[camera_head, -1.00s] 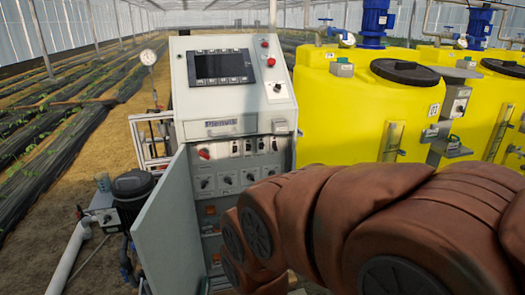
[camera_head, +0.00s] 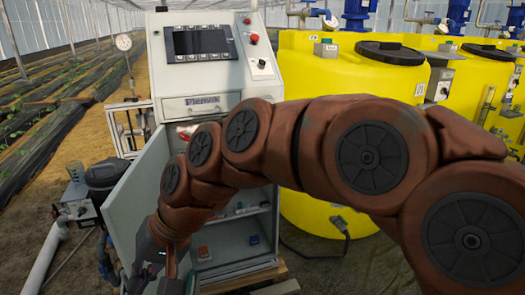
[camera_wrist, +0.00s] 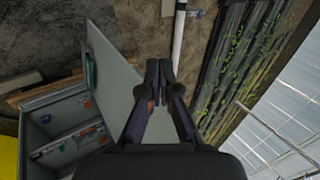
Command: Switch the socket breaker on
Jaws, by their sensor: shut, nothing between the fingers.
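The grey control cabinet (camera_head: 205,110) stands with its lower door (camera_head: 135,215) swung open to the left. My arm crosses in front of its switch panel and hides most of the switches, so I cannot pick out the socket breaker. My gripper (camera_head: 160,268) hangs low in front of the open door, pointing down, partly cut by the bottom edge. In the wrist view my gripper (camera_wrist: 159,70) is shut and empty, its fingertips together. The door (camera_wrist: 115,80) shows beside the fingers, and the open cabinet (camera_wrist: 50,115) lies at left with small orange parts inside.
A red device (camera_head: 203,252) and a blue device (camera_head: 254,240) sit low inside the cabinet. A yellow tank (camera_head: 325,110) stands to the right. A pump (camera_head: 105,178) and white pipe (camera_head: 45,265) stand left of the door. Crop rows lie further left.

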